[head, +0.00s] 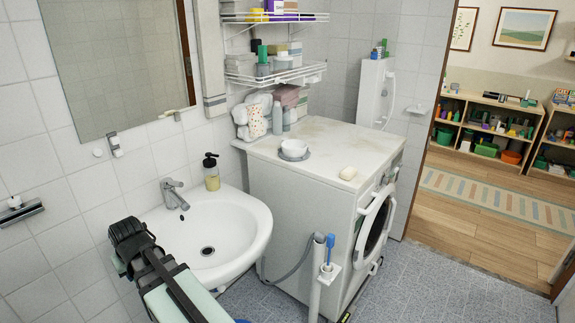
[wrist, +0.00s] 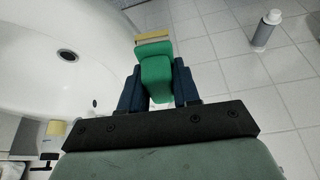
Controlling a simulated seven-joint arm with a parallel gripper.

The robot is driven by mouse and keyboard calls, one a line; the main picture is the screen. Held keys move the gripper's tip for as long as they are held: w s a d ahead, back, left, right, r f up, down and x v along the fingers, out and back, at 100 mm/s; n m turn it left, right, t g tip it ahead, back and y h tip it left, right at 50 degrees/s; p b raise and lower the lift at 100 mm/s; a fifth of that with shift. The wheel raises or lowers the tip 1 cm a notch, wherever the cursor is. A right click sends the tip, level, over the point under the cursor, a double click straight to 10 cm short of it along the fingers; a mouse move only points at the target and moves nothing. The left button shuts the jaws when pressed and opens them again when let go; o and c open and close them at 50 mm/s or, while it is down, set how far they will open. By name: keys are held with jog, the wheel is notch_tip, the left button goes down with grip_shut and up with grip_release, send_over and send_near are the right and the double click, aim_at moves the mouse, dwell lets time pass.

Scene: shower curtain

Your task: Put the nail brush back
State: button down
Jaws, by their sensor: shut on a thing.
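My gripper (wrist: 157,85) is shut on the green nail brush (wrist: 155,70) in the wrist view. The brush sits between the two dark blue fingers, and its pale yellow end points away from me. In the head view my gripper (head: 124,232) is at the left front side of the white sink (head: 252,238), close to the tiled wall. The brush cannot be made out there. The sink also fills the left of the wrist view (wrist: 55,85). I cannot tell which spot is the brush's own place.
A soap dispenser (head: 211,172) stands at the sink's back rim near the faucet (head: 173,194). Wire shelves (head: 275,72) hang above. A grey-white cylinder (wrist: 265,31) shows against tiles in the wrist view.

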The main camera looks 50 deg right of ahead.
jog(key=s+d+r+m+g+h, duration=0.1)
jog(key=s+d+r+m, duration=0.5)
jog(key=d, duration=1.8)
jog(key=s+d+r+m+g+h, duration=0.15)
jog(key=s+d+r, duration=0.4)
jog(key=d, duration=1.95)
jog(key=s+d+r+m+h, duration=0.1)
jog(key=s+d+r+m, duration=0.55)
jog(key=d, duration=1.75)
jog(key=shift+n, duration=0.9)
jog(key=shift+w+d+f, duration=0.1)
jog(key=shift+w+f, duration=0.5)
jog(key=shift+f, duration=0.7)
jog(key=shift+w+a+f, duration=0.1)
jog(key=shift+w+f, duration=0.5)
jog(key=shift+f, duration=0.7)
jog(key=shift+w+d+f, duration=0.1)
jog(key=shift+w+f, duration=0.5)
jog(key=shift+f, duration=0.7)
jog(key=c, duration=0.8)
grip_release()
jog(key=shift+f, duration=0.1)
jog(key=v, duration=1.2)
jog(key=shift+w, duration=0.15)
